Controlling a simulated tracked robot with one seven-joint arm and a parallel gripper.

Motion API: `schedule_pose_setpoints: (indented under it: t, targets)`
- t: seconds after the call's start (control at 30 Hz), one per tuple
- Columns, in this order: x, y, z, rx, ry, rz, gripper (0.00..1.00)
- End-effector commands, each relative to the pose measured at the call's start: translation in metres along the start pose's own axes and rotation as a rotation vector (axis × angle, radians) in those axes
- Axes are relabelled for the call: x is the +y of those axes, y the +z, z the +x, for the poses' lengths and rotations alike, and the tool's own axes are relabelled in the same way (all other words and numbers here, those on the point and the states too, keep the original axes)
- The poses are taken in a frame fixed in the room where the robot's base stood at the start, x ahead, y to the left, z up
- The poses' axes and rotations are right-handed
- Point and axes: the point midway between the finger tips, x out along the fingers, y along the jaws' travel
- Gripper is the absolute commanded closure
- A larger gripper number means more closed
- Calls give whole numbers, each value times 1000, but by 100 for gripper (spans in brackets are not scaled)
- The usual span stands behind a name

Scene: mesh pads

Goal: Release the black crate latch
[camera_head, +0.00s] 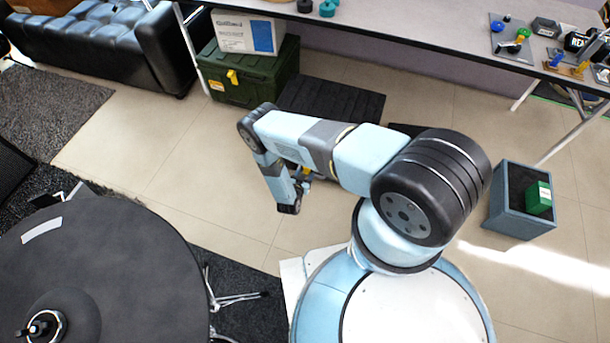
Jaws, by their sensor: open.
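A black crate (330,103) with a ribbed lid stands on the floor beyond my arm, right of a green crate. My upper arm covers most of its front. A small yellow piece (306,170) shows just below my arm; it may be the black crate's latch, but I cannot tell for sure. My gripper (304,180) is open, small and partly hidden behind my wrist, close to that yellow piece in the picture. I cannot tell whether they touch. Nothing shows held in it.
The green crate (249,79) has a yellow latch (232,77) and a white-blue box (248,33) on top. A table (420,22) stands behind. A grey open bin (509,212) holds a green box (538,198). Tiled floor (190,165) is clear.

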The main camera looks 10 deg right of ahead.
Motion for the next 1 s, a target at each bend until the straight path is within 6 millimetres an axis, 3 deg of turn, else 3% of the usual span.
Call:
schedule_pose_setpoints:
  t: [0.27,0.7,1.0]
  targets:
    - [-1,1,-15,-1,-2,-2,43]
    - [-1,0,-99,-3,-3,-1,43]
    - [-1,0,-134,-2,-2,0,43]
